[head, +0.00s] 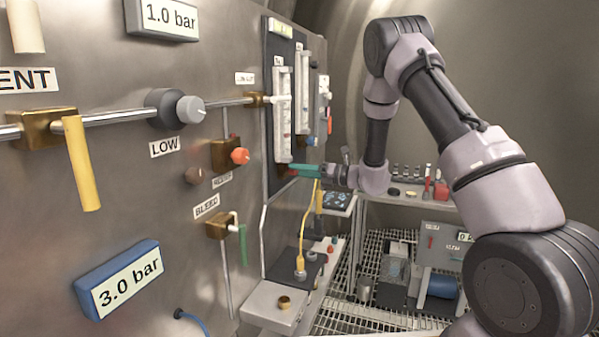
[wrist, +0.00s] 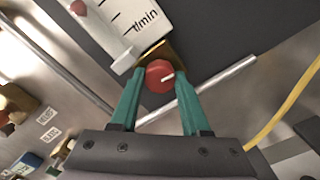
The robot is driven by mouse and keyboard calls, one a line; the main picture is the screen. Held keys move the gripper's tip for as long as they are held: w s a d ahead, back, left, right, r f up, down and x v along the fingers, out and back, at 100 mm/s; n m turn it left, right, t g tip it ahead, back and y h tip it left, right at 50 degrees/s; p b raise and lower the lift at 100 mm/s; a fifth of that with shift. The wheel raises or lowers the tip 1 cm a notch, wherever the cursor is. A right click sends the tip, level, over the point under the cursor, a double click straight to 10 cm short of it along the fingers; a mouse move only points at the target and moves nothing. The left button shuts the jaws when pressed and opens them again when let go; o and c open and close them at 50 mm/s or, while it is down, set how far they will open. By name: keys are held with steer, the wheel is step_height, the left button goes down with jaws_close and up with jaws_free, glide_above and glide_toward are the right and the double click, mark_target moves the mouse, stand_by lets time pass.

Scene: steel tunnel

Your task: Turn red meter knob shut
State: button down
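The red meter knob (wrist: 160,76) is round with a white pointer line. It sits on a brass fitting (wrist: 157,53) at the lower end of a white flow meter tube marked l/min. My gripper (wrist: 161,80) has teal fingers, one on each side of the knob, with small gaps visible. The fingers are apart and hold nothing. In the head view, my gripper (head: 290,170) reaches in from the right to the foot of the left flow meter (head: 283,115). The knob itself is mostly hidden there.
A second flow meter (head: 303,92) stands just right. An orange-red knob (head: 240,156) and a yellow lever (head: 82,163) are on the steel panel at left. A yellow cable (head: 304,228) hangs below my gripper. A metal pipe (wrist: 232,77) runs behind the knob.

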steer(key=shift+n, duration=0.3)
steer(key=n, duration=1.9)
steer(key=shift+d, duration=0.1)
stand_by(0.5)
steer(key=c, duration=0.7)
jaws_free()
steer(key=shift+o, duration=0.2)
